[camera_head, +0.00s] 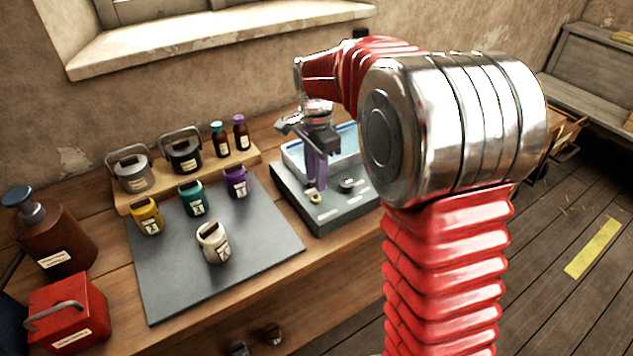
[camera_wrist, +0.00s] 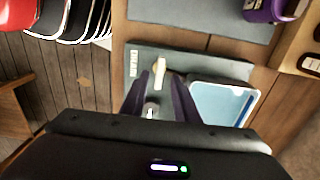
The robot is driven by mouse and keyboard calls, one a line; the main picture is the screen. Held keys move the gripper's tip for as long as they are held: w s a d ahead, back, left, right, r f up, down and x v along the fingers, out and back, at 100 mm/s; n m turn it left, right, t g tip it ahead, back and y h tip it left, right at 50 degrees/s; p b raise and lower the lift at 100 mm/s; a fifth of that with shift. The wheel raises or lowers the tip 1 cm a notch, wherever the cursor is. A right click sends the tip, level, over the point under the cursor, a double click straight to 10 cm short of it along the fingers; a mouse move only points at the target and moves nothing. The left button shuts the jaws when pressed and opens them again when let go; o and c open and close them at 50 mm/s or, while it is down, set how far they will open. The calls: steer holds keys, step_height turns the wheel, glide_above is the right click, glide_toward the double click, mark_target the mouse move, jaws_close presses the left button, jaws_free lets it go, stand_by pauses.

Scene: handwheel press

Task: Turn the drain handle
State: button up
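A grey unit (camera_head: 340,212) with a blue-lined basin stands on the bench; it also shows in the wrist view (camera_wrist: 225,68). A small cream handle (camera_wrist: 160,65) sits on its top beside the basin, and shows partly in the head view (camera_head: 312,197). I cannot read its label, so I cannot confirm that it is the drain handle. My gripper (camera_wrist: 159,77) points down over the unit, its dark fingers apart on either side of the cream handle's near end. I cannot tell whether they touch it. A silver part (camera_wrist: 150,109) shows between the fingers.
A red box (camera_head: 70,315) and a brown pump bottle (camera_head: 52,240) stand at left.

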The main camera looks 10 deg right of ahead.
mark_target(316, 193)
steer(key=shift+f, duration=1.35)
jaws_close()
